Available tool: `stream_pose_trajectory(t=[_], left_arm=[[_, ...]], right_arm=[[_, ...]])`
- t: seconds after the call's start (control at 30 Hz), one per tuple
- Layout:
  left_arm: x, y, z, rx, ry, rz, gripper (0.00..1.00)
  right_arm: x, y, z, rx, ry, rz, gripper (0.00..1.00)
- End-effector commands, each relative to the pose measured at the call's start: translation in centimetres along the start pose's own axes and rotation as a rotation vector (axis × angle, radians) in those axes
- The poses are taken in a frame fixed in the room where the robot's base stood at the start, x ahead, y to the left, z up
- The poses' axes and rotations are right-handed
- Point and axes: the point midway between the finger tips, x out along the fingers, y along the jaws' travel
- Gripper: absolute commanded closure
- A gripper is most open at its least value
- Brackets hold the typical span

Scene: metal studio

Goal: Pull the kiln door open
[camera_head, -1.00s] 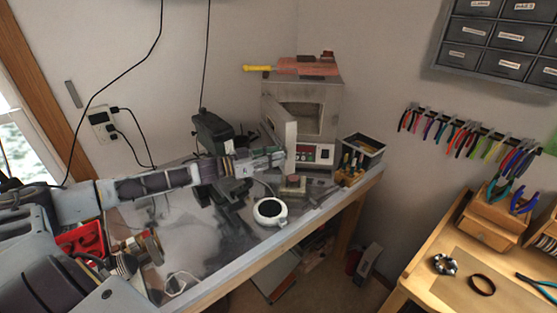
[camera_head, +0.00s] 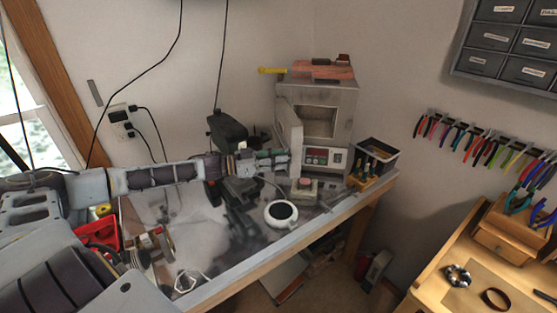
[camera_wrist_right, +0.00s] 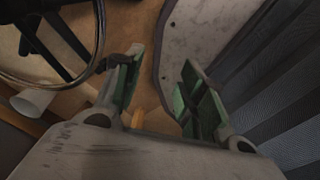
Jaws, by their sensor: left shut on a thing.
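The kiln (camera_head: 345,101) is a grey metal box at the back of the workbench. Its door (camera_head: 292,133) is a pale slab on its left side, standing open. The dark chamber mouth (camera_head: 319,121) shows beside it. My left gripper (camera_head: 281,158) reaches in from the left and is shut at the door's outer edge; the handle is hidden by its fingers. My right gripper (camera_wrist_right: 160,92) shows only in the right wrist view, its fingers apart with nothing between them.
A white round dish (camera_head: 281,213) and a small block with a pinkish top (camera_head: 304,183) sit in front of the kiln. A dark machine (camera_head: 228,131) stands left of the door. A tool bin (camera_head: 377,155) stands to the right.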

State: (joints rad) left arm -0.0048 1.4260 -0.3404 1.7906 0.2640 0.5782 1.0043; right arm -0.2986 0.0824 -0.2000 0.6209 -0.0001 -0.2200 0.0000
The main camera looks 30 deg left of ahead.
Motion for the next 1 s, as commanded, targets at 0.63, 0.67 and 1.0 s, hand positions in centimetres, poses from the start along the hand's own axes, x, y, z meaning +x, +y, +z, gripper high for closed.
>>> stream_pose_trajectory(t=[0.63,0.67,1.0], left_arm=[[-0.1,0.0,-0.1,0.001,0.001,0.000,0.53],[-0.1,0.0,-0.1,0.001,0.001,0.000,0.53],[-1.1,-0.1,0.0,0.000,-0.003,0.001,0.53]], right_arm=[[0.0,-0.3,0.2,0.001,-0.003,-0.003,0.60],[0.0,-0.3,0.2,0.001,-0.003,-0.003,0.60],[0.0,-0.2,0.1,0.001,-0.002,-0.003,0.60]])
